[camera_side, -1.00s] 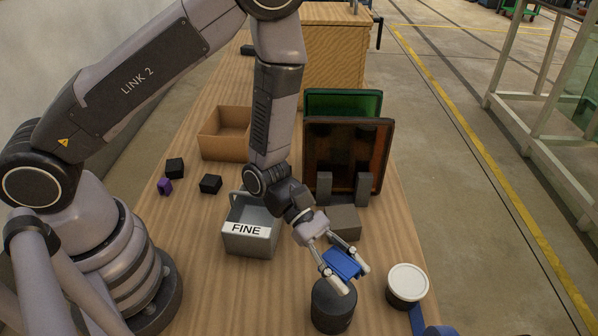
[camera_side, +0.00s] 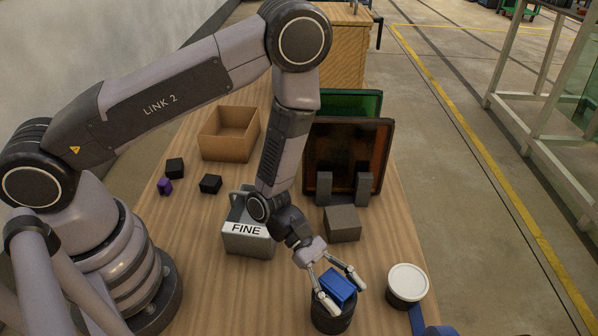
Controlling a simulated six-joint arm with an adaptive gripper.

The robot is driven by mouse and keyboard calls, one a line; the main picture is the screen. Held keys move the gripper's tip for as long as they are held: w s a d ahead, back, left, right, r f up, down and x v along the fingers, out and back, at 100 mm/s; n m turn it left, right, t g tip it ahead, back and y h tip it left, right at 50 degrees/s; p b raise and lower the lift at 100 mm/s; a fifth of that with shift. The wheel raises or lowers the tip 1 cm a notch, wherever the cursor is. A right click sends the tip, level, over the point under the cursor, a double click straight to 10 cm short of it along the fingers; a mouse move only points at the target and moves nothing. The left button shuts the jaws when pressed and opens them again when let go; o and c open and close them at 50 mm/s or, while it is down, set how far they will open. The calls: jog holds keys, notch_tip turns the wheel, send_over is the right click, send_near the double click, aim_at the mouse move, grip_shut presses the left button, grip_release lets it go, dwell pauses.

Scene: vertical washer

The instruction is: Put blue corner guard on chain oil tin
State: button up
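The blue corner guard (camera_side: 338,287) rests on top of a dark round tin (camera_side: 334,322), which I take to be the chain oil tin, near the front of the bench. My gripper (camera_side: 346,299) is pointed down at the tin top. Its two fingers are spread to either side of the guard, with a gap visible beside it. The fingers hide part of the guard's edges and of the tin's rim.
A white-lidded dark tub (camera_side: 407,286) stands right of the tin, by a blue strap-like item (camera_side: 424,325). Behind are a grey block (camera_side: 342,224), a grey bin marked FINE (camera_side: 248,240), upright amber (camera_side: 347,150) and green panels, and a cardboard box (camera_side: 229,134).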

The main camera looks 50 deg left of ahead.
jog(key=shift+o, duration=0.4)
jog(key=shift+a+r, duration=0.1)
jog(key=shift+r, duration=0.1)
jog(key=v, duration=1.2)
jog(key=s+a+r+m+g+y, duration=0.2)
jog(key=s+r+m, duration=0.1)
jog(key=r+m, duration=0.4)
jog(key=s+a+r+m+g+y, duration=0.15)
jog(key=r+m, duration=0.25)
jog(key=r, duration=0.5)
jog(key=s+a+r+m+t+y, duration=0.3)
jog(key=a+r+t+y, duration=0.1)
jog(key=a, duration=0.3)
jog(key=s+a+r+m+t+y, duration=0.3)
jog(key=a+r+m+t+y, duration=0.1)
jog(key=a+r+t+y, duration=0.1)
jog(key=a+r+y, duration=0.1)
jog(key=a+r, duration=0.1)
jog(key=a, duration=0.1)
jog(key=shift+s+a+r, duration=0.2)
jog(key=shift+s+a, duration=0.1)
jog(key=shift+s, duration=0.1)
